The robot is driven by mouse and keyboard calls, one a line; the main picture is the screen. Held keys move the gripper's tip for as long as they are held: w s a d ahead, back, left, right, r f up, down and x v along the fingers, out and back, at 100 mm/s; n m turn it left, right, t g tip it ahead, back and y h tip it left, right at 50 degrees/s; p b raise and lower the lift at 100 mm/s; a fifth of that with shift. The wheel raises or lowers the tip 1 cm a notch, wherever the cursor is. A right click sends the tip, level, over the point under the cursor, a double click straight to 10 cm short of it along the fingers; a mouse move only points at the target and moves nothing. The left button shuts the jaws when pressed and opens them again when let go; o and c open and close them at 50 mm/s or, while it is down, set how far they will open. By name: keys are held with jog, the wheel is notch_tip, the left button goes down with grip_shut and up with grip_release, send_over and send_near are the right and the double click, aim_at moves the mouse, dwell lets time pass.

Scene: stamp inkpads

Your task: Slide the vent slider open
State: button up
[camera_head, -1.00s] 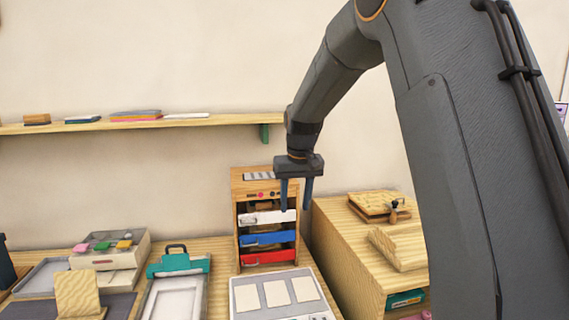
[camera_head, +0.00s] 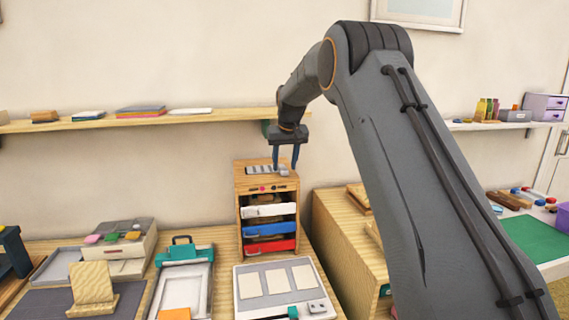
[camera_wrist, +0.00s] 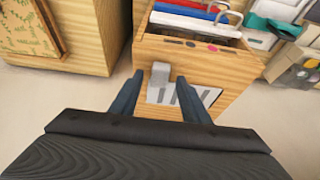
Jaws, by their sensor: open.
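The vent (camera_head: 258,171) is a light plate with dark slots on top of the wooden drawer cabinet (camera_head: 240,190). In the wrist view the vent plate (camera_wrist: 206,96) shows between and beyond my fingers. A small grey upright tab, seemingly the vent slider (camera_wrist: 160,75), stands at one end of the plate; it also seems to show in the head view (camera_head: 283,171). My gripper (camera_head: 285,167) is open and points down over the cabinet top. In the wrist view the tab appears between my fingertips (camera_wrist: 158,77); I cannot tell whether they touch it.
The cabinet has white, blue and red drawers (camera_head: 268,247) at its front. A wooden box (camera_head: 335,225) stands to its right. A panel with pale squares (camera_head: 245,305) lies in front, and a teal-clipped tray (camera_head: 183,290) is at front left. A shelf (camera_head: 215,115) runs behind.

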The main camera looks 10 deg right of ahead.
jog(key=shift+w+f, duration=0.2)
jog(key=shift+f, duration=0.45)
grip_shut()
